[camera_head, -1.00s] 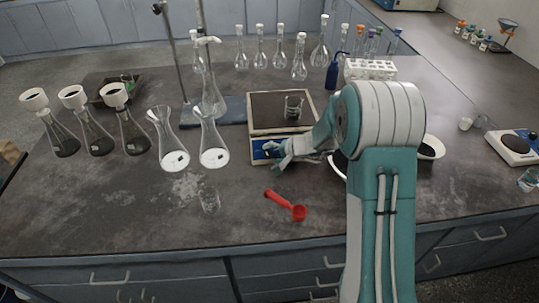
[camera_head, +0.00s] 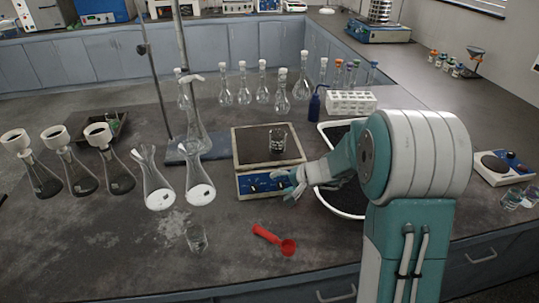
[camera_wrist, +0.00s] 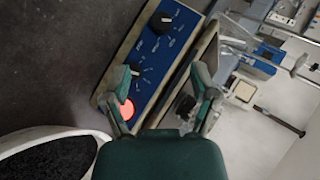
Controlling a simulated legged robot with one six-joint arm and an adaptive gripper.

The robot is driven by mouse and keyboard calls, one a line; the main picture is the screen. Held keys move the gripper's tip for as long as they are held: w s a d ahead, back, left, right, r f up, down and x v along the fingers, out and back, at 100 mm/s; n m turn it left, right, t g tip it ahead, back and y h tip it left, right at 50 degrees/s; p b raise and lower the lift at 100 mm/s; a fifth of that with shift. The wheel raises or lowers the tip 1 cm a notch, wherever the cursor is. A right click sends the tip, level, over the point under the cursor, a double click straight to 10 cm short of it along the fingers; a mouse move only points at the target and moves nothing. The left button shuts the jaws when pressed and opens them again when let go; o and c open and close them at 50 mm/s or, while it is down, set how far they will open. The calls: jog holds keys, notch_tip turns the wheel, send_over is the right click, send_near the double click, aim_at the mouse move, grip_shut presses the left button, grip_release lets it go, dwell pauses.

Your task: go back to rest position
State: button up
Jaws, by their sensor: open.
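My gripper (camera_head: 290,186) is open and empty. It hovers at the right front of a hotplate device with a dark top plate (camera_head: 250,148) and a blue control panel (camera_head: 258,185). In the wrist view my gripper (camera_wrist: 166,82) has its two fingers spread before the blue panel (camera_wrist: 158,50), which has dark knobs and a glowing red button by one finger. Whether a finger touches the panel is unclear. A small glass beaker (camera_head: 277,141) stands on the top plate.
A black basin with a white rim (camera_head: 345,213) lies under my forearm. A red scoop (camera_head: 272,240) and a glass beaker (camera_head: 197,238) are in front. Flasks (camera_head: 158,190) stand left, a white tube rack (camera_head: 350,103) behind. A sieve shaker (camera_head: 376,28) stands at the back right.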

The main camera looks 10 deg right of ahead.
jog(key=s+a+r+n+g+h, duration=0.1)
jog(key=s+a+r+n, duration=0.1)
jog(key=s+r, duration=0.45)
jog(key=s+a+r+n+g+h, duration=0.1)
jog(key=s+a+r+n, duration=0.15)
jog(key=s+r, duration=0.35)
jog(key=s+d+r+n+h, duration=0.1)
jog(key=s+d+h, duration=0.1)
jog(key=s, duration=0.7)
jog(key=s+d+r+n+t+h, duration=0.1)
jog(key=s+d+r+h, duration=0.1)
jog(key=s, duration=0.7)
jog(key=shift+d+r+h, duration=0.25)
jog(key=shift+d+h, duration=0.45)
jog(key=shift+d, duration=0.25)
